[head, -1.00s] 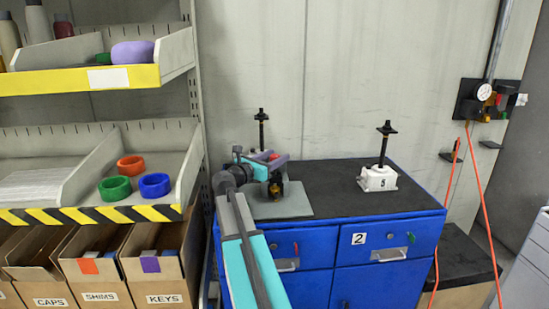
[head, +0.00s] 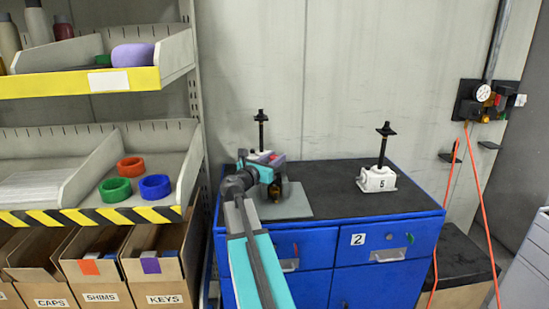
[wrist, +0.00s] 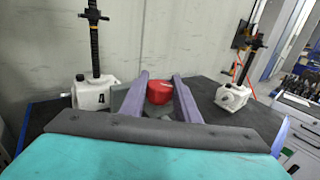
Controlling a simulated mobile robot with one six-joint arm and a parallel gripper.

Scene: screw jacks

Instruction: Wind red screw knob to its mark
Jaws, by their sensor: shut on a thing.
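The red screw knob (wrist: 159,92) shows in the wrist view between the two grey-purple fingers of my gripper (wrist: 160,78). My gripper is shut on it. In the head view my gripper (head: 278,160) is over the left part of the cabinet top, and its own wrist hides most of the knob. What the knob is mounted on is largely hidden. I cannot make out its mark in either view.
A white jack with a tall black screw (wrist: 95,95) stands left of the knob, behind my gripper in the head view. A grey plate (head: 297,207) lies on the blue cabinet (head: 330,240). Shelves (head: 100,215) stand at left.

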